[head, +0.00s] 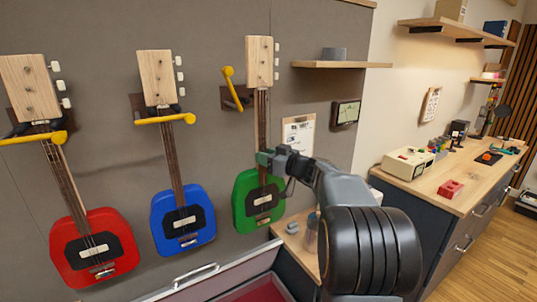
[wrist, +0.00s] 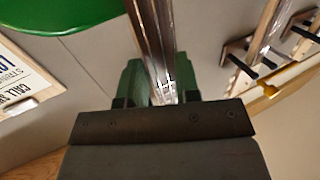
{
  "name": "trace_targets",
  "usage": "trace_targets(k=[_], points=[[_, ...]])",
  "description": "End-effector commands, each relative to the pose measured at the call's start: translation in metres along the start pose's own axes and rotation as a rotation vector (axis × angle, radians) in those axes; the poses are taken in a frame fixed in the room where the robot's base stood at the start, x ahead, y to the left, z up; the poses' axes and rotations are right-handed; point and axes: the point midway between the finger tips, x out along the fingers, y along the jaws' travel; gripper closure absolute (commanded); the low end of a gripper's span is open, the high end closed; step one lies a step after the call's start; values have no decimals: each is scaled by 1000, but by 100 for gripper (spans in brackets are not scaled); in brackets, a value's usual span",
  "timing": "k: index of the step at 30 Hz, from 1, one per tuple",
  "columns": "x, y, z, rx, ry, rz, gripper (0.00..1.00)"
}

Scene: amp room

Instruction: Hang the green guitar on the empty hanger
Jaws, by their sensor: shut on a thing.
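The green guitar (head: 259,203) hangs upright in the head view, its pale wood headstock (head: 260,62) at the top. My gripper (head: 264,158) is shut on its neck just above the body. In the wrist view the neck (wrist: 150,35) runs between the green fingers of my gripper (wrist: 162,85), and a green curved part of the body (wrist: 75,12) shows at upper left. The empty hanger (head: 236,97) is on the grey wall, left of the green guitar's neck and below headstock level. Its yellow bar (head: 228,76) is tilted up. Whether the neck touches the hanger is unclear.
A blue guitar (head: 183,220) and a red guitar (head: 93,245) hang to the left, yellow bars across their necks. A wall shelf (head: 340,65) and clipboard (head: 298,135) are at right. An open drawer (head: 215,283) and a workbench (head: 470,180) stand below and right.

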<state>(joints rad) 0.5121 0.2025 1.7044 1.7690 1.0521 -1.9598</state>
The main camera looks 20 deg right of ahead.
Motion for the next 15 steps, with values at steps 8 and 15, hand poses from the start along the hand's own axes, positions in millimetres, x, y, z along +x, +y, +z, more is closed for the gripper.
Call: trace_targets(k=[8,15], points=[[15,5,-7,-2,6,-1,100],[28,11,-2,-4,7,-1,100]])
